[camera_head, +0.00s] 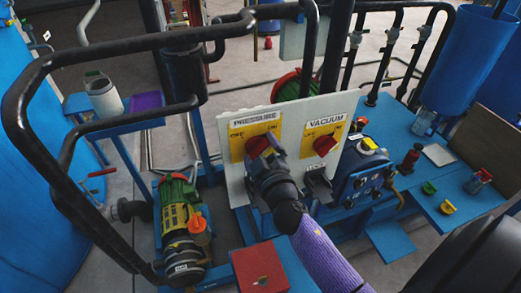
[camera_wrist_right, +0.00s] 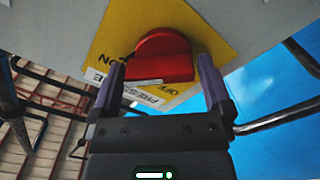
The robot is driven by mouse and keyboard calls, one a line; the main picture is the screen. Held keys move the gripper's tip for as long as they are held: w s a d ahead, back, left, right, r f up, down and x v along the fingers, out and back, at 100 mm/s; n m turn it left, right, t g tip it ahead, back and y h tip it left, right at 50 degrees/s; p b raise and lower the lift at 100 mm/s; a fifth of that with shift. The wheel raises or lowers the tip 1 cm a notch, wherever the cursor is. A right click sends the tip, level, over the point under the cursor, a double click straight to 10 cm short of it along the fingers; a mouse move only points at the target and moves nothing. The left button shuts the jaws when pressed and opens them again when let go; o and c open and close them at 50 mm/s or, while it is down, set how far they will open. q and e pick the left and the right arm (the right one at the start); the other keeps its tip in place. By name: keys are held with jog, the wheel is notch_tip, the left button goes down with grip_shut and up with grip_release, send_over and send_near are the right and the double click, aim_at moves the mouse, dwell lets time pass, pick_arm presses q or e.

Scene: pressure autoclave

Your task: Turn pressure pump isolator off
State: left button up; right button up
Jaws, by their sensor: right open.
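The pressure isolator is a red rotary knob (camera_head: 257,146) on a yellow plate (camera_head: 237,149) under a PRESSURE label, on the white panel. The knob also shows in the right wrist view (camera_wrist_right: 163,57), with the OFF and ON markings beside it. Which marking it points to I cannot tell. My right gripper (camera_head: 266,153) is at the knob, partly covering it in the head view. In the wrist view its fingers (camera_wrist_right: 161,66) are open, one on each side of the knob, with gaps; contact is not evident. My left gripper is not in view.
A similar red VACUUM knob (camera_head: 324,145) sits to the right on the same panel (camera_head: 289,112). Black pipes (camera_head: 140,42) pass over the left side. A green and yellow pump (camera_head: 178,222) stands at lower left. A blue bench (camera_head: 455,185) lies to the right.

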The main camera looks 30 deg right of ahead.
jog(key=c, duration=1)
jog(key=shift+o, duration=0.2)
jog(key=shift+n, duration=0.3)
jog(key=n, duration=0.3)
jog(key=shift+a, duration=0.1)
jog(key=n, duration=0.5)
jog(key=shift+a+n, duration=0.1)
jog(key=shift+n, duration=0.3)
jog(key=n, duration=0.5)
jog(key=shift+w+p, duration=0.1)
jog(key=shift+p, duration=0.2)
jog(key=shift+f+n, duration=0.1)
jog(key=shift+n, duration=1.6)
